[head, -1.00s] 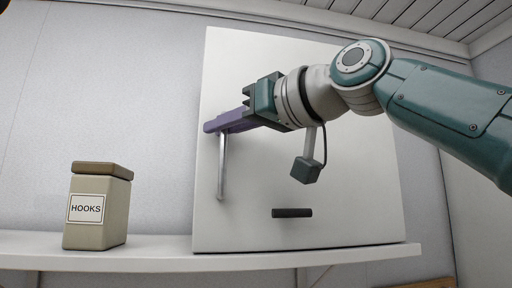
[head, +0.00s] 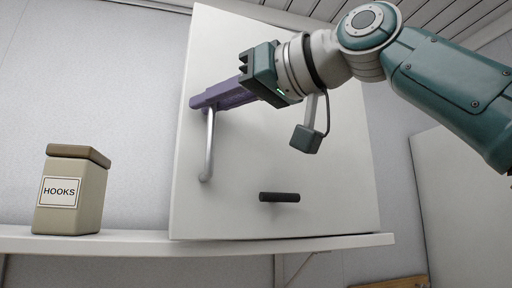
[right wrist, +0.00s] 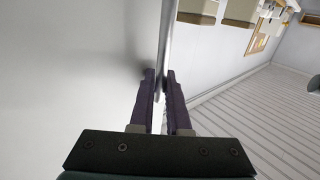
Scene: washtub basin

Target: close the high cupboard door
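The cupboard's white front (head: 250,165) fills the middle of the head view above the shelf. A silver upright handle (head: 210,145) is near its left edge, and a short dark bar (head: 279,197) is lower down. My right gripper (head: 195,102) is at the top of the silver handle, its purple fingers pointing left. In the right wrist view the fingers of my right gripper (right wrist: 161,80) lie close on both sides of a narrow upright bar, which looks like the handle (right wrist: 165,40). I cannot tell how far the door stands open. My left gripper is out of view.
A beige jar (head: 72,190) labelled HOOKS stands on the white shelf (head: 110,244), left of the cupboard and apart from it. A pale panel (head: 465,190) shows at the right. The right wrist view shows open floor (right wrist: 250,135) at the right.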

